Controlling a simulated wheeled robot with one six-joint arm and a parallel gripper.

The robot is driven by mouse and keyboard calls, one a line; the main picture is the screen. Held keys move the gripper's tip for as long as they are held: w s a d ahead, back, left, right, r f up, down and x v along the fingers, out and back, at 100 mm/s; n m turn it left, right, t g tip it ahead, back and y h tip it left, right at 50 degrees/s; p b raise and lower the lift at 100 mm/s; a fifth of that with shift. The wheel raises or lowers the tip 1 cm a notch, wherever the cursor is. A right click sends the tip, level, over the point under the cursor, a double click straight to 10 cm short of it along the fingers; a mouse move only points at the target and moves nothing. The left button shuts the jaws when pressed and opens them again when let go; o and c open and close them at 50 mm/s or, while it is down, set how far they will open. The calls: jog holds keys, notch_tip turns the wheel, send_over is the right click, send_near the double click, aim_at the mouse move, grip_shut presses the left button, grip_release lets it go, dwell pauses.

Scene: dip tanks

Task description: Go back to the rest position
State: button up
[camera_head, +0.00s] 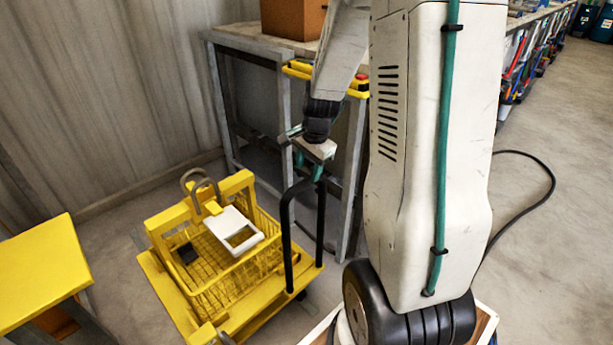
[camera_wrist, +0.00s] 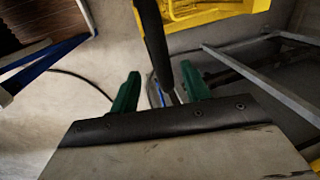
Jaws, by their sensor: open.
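My gripper (camera_head: 309,168) hangs at the end of my arm, pointing down, just above the black handle (camera_head: 287,235) of a yellow cart (camera_head: 150,268). In the wrist view its green fingers (camera_wrist: 160,90) are spread apart. The black handle bar (camera_wrist: 152,40) shows in the gap between them in that view. I cannot tell whether the bar lies between the fingers or below them. Nothing is visibly gripped.
A yellow wire basket (camera_head: 215,290) on the cart holds a white frame-shaped part (camera_head: 232,228) and a dark block (camera_head: 187,253). A yellow table (camera_head: 40,275) stands at left. A grey metal bench (camera_head: 245,42) carries a brown box (camera_head: 293,18).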

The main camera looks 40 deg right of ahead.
jog(key=shift+s+r, duration=0.25)
jog(key=shift+r, duration=0.95)
jog(key=s+a+r+n, duration=0.8)
jog(key=s+a, duration=0.2)
jog(key=s+a+r+n, duration=0.8)
jog(key=s+a+n, duration=0.1)
jog(key=s+a, duration=0.2)
jog(key=shift+n+g, duration=0.3)
jog(key=shift+g, duration=0.1)
dwell(0.7)
